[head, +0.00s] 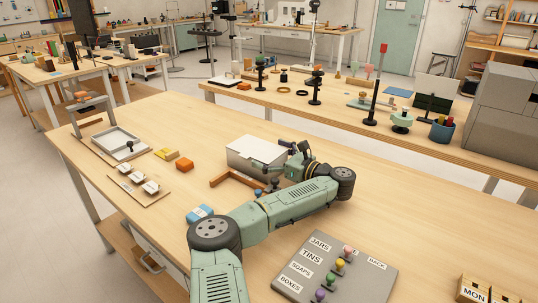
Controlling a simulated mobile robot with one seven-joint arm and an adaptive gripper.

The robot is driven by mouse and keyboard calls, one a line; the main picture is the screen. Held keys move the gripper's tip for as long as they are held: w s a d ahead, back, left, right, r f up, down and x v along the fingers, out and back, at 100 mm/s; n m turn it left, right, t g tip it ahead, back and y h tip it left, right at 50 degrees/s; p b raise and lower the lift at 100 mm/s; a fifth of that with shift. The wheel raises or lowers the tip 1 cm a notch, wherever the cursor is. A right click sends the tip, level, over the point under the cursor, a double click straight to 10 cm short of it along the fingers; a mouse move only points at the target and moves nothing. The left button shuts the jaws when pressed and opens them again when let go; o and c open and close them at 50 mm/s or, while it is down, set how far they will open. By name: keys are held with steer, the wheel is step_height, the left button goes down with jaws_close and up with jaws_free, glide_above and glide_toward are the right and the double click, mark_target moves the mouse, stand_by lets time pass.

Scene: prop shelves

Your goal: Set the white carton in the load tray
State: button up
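A white box-shaped carton (255,153) stands upright on the near bench, in the middle of the head view. My gripper (284,160) is at the carton's right side, low over the bench. My own arm hides part of it, and its fingers are too small and dark to tell whether they are open or touch the carton. A shallow pale tray (101,147) with a raised rim lies to the left on the same bench; it looks like the load tray, but no label shows. A small dark-topped object stands at its right edge.
A brown wooden corner piece (222,181) lies just in front of the carton. A blue-and-white box (199,214) and a grey label board (350,278) are nearer.

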mark_target(277, 155)
steer(key=shift+r, duration=0.2)
steer(key=shift+p+v, duration=0.7)
steer(key=shift+v, duration=0.5)
steer(key=shift+s+d+r+p, duration=0.15)
steer(key=shift+d+r+p, duration=0.2)
steer(key=shift+p, duration=0.5)
steer(key=p+v, duration=0.2)
steer(key=p, duration=0.3)
steer(key=shift+s+p, duration=0.1)
steer(key=shift+p, duration=0.2)
steer(key=shift+s+d+f+b, duration=0.25)
steer(key=shift+d+f+b, duration=0.2)
steer(key=shift+f, duration=0.05)
steer(key=shift+s+d+r, duration=0.15)
steer(key=shift+s+d, duration=0.3)
